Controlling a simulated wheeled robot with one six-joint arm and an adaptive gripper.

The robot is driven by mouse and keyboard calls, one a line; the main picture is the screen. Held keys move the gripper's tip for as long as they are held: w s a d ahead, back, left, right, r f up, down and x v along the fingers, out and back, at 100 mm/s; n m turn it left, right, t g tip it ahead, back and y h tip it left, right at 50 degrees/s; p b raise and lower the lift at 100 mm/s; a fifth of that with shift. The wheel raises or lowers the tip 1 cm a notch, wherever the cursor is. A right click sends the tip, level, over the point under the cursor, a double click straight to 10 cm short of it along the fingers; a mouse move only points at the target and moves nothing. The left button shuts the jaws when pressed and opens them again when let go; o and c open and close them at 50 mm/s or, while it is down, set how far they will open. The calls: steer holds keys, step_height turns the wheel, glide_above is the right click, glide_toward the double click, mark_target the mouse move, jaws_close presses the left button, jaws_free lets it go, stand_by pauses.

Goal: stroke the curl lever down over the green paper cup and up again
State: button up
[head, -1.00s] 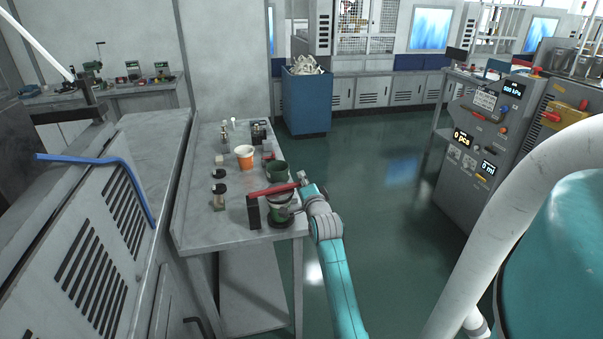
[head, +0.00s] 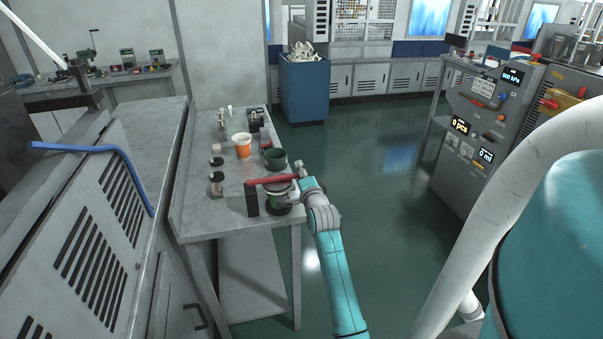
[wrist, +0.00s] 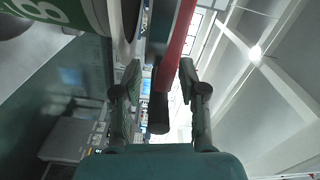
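The red curl lever (head: 270,181) runs from a black post (head: 251,200) across the top of the green paper cup (head: 279,196), close above it and nearly level. The cup is upright in its stand at the bench's near right corner and partly hidden by the lever and my gripper. In the wrist view the green and white cup (wrist: 60,12) shows at the upper left. My gripper (head: 297,179) is at the lever's free end. In the wrist view my gripper (wrist: 160,82) is open, its fingers on either side of the lever's black handle (wrist: 158,112), with gaps visible on both sides.
An orange cup (head: 243,147) and a dark green bowl-like holder (head: 275,158) stand behind the lever on the grey bench (head: 205,215). Small jars (head: 216,185) stand at the left. A blue bin (head: 304,90) is beyond. The floor right of the bench is clear.

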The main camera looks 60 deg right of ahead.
steer(key=shift+s, duration=0.1)
steer(key=v, duration=1.2)
stand_by(0.4)
steer(key=s+a+f+n+t+y, duration=0.15)
steer(key=a+f+n, duration=0.25)
steer(key=a, duration=0.5)
steer(key=s+a+f+n+y, duration=0.1)
steer(key=a+f+n+y, duration=0.2)
steer(key=a, duration=0.7)
steer(key=s+a+f+n+t+y, duration=0.15)
steer(key=a+f+n, duration=0.25)
steer(key=a, duration=0.5)
steer(key=s+a+r+n+y, duration=0.2)
steer(key=s+a+n+y, duration=0.5)
steer(key=s+a+n, duration=0.7)
steer(key=s+a, duration=0.3)
steer(key=s, duration=0.3)
steer(key=shift+a+r+y, duration=0.25)
steer(key=shift+r+y, duration=0.05)
steer(key=shift+r, duration=0.1)
steer(key=shift+w, duration=0.1)
